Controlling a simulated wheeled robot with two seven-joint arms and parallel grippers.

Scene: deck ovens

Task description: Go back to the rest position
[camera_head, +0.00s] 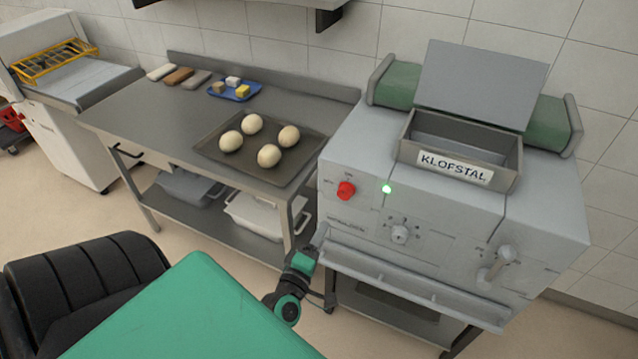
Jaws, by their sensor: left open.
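My left gripper (317,242) is low in the middle of the head view, in front of the machine's lower left corner. It is small and partly hidden, and I see nothing held in it. The grey machine (350,205) labelled KLOFSTAL stands on the right, with a red knob (346,190), a lit green lamp (386,189) and an open hopper with its lid raised. From this view I cannot tell whether the gripper touches the machine's front. My right gripper is not in view.
A steel table (140,112) stands left of the machine. A dark tray (213,151) with several dough balls and a blue tray (222,97) with small blocks lie on it. Another machine (60,140) stands far left. Floor shows in front.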

